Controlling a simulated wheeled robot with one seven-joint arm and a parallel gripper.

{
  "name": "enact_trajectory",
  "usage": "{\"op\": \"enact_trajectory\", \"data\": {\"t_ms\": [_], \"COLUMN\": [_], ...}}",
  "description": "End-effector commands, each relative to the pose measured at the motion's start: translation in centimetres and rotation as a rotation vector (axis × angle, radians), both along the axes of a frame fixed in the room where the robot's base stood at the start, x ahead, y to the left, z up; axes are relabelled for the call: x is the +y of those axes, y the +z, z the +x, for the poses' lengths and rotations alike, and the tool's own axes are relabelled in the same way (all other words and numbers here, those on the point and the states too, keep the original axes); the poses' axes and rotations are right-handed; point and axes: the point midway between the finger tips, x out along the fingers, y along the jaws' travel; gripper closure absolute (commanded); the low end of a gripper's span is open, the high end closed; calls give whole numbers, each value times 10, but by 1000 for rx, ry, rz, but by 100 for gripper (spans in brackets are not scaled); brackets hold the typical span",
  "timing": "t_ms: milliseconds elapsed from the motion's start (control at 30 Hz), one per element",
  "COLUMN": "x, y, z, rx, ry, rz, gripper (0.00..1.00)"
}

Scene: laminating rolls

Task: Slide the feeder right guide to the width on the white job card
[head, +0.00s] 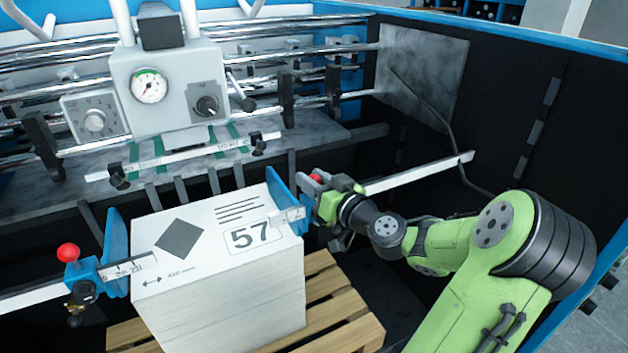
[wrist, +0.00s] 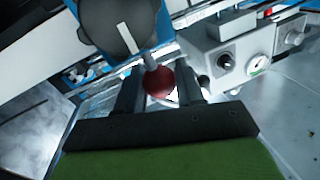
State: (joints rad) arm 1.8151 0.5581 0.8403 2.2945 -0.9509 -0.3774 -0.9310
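The feeder right guide, a blue upright plate (head: 282,197) with a red knob (head: 316,178), stands at the right side of a white paper stack. The stack's top sheet (head: 207,248) carries "57", a grey diamond, text lines and a double arrow with a small number I cannot read surely. My gripper (head: 334,200) is at the right guide's knob. In the wrist view the red knob (wrist: 158,82) lies between the two dark fingers of my gripper (wrist: 160,88). Whether both fingers press on it is unclear.
The left guide (head: 116,250), with its own red knob (head: 68,252), is at the stack's left. The stack sits on a wooden pallet (head: 325,290). A white rail (head: 415,175) runs right of the right guide. The gauge panel (head: 170,85) and rollers are behind.

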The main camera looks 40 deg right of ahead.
Motion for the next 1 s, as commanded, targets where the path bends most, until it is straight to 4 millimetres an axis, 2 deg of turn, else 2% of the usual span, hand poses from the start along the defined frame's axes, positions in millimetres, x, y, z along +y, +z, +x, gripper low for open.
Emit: {"op": "enact_trajectory", "data": {"t_ms": [33, 133, 333, 533, 733, 767, 900, 1000], "x": [0, 0, -1, -18, -18, -18, -17, -17], "y": [0, 0, -1, -1, 1, 1, 1, 0], "z": [0, 0, -1, -6, -6, -6, -5, -5], "rx": [0, 1, 1, 0, -1, -2, -1, -1], "ry": [0, 0, -1, -3, -2, -1, -1, 0], "rz": [0, 0, -1, -3, -1, -1, -1, 0], "gripper": [84, 100, 100, 100, 100, 61, 41, 41]}}
